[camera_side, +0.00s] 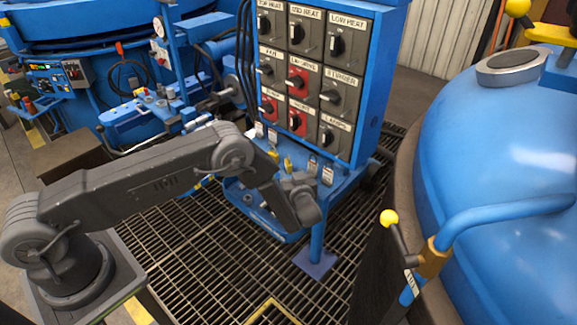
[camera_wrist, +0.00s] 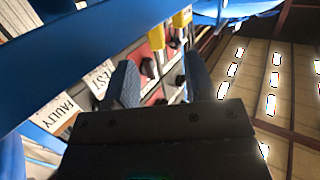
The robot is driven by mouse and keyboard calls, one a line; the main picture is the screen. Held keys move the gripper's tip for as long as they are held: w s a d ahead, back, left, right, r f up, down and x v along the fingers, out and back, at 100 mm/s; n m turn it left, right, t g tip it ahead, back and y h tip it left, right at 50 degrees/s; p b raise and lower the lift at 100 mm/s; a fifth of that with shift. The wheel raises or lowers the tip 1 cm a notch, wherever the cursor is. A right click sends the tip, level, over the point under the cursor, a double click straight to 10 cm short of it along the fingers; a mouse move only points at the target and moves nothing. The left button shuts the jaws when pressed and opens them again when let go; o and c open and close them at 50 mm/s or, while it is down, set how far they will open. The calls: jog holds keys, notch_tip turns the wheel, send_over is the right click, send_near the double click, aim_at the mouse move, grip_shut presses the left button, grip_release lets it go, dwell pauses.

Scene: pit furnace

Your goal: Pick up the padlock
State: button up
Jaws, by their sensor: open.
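In the wrist view, two yellow padlock-like bodies hang near the top, one upper (camera_wrist: 182,18) and one lower (camera_wrist: 156,38), beyond my fingertips. In the side view, a small yellow padlock (camera_side: 288,164) shows at the foot of the blue control cabinet, just above and left of my gripper (camera_side: 300,180). My gripper also fills the lower middle of the wrist view (camera_wrist: 162,80), its two dark fingers spread apart with nothing held between them. The padlocks lie ahead of the fingers; I cannot tell the exact distance. In the side view, my wrist hides the fingertips.
The blue cabinet (camera_side: 371,75) carries several knobs and red switch plates. White tags reading FAULTY (camera_wrist: 56,114) and TEST (camera_wrist: 100,79) hang left of my fingers. A blue bar (camera_wrist: 75,58) crosses there. A blue post (camera_side: 318,237) stands below my wrist. A large blue vessel (camera_side: 510,170) stands right.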

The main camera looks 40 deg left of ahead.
aim_at(290, 167)
jog(key=shift+x, duration=3.1)
jog(key=shift+w+d, duration=0.1)
jog(key=shift+w, duration=0.05)
grip_shut()
